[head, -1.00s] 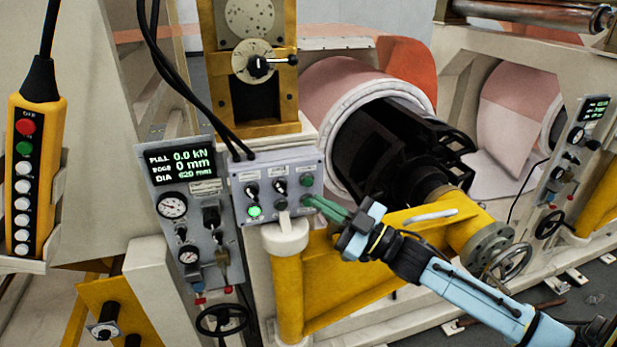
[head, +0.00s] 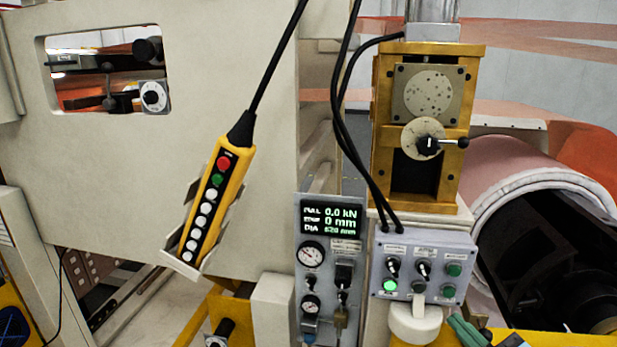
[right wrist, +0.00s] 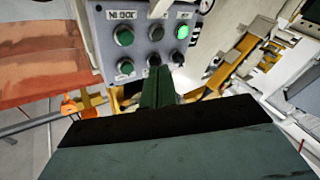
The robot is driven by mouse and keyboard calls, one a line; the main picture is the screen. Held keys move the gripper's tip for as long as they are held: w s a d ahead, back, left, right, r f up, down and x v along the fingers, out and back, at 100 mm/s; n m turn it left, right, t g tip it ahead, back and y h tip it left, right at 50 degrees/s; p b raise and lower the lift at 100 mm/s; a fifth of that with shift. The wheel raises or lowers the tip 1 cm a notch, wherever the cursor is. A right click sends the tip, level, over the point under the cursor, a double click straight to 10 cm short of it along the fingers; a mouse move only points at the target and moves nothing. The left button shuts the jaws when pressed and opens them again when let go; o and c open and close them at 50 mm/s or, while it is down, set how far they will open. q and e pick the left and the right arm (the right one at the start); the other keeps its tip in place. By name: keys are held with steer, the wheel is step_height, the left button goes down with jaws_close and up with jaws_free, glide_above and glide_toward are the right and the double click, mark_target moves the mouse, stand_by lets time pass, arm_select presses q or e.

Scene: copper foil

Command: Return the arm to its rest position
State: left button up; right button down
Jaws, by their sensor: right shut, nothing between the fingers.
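My right gripper (head: 457,322) shows only in part at the bottom edge of the head view, its green fingers together and empty. In the right wrist view the fingers (right wrist: 157,75) point at the lower edge of the grey control box (right wrist: 140,48). In the head view the tips are just below the lower right button of that box (head: 408,272). I cannot tell the exact gap. The rest of my right arm is cut off below the picture. My left gripper is not in view.
A yellow button pendant (head: 212,205) hangs in a holder at centre left. A gauge panel (head: 329,262) stands left of the box. A yellow post with a crank handle (head: 440,145) rises above it. A large roll (head: 510,185) lies at right.

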steer(key=s+a+f+m+g+h, duration=0.3)
steer(key=s+f+m+g+h, duration=0.3)
steer(key=s+f, duration=0.4)
steer(key=s+a+f+g, duration=0.2)
steer(key=s+f+g, duration=0.15)
steer(key=s, duration=0.35)
steer(key=s+a+f+g, duration=0.2)
steer(key=s+g, duration=0.3)
steer(key=s, duration=0.2)
step_height(320, 180, down, 34)
steer(key=s+g+b, duration=0.2)
steer(key=b, duration=0.6)
steer(key=s+d+f+b, duration=0.3)
steer(key=s+f+b, duration=0.3)
steer(key=s+f, duration=1)
step_height(320, 180, down, 3)
steer(key=shift+f+g+h, duration=0.1)
steer(key=shift+g+h, duration=0.2)
steer(key=shift+g, duration=0.05)
steer(key=shift+d, duration=0.1)
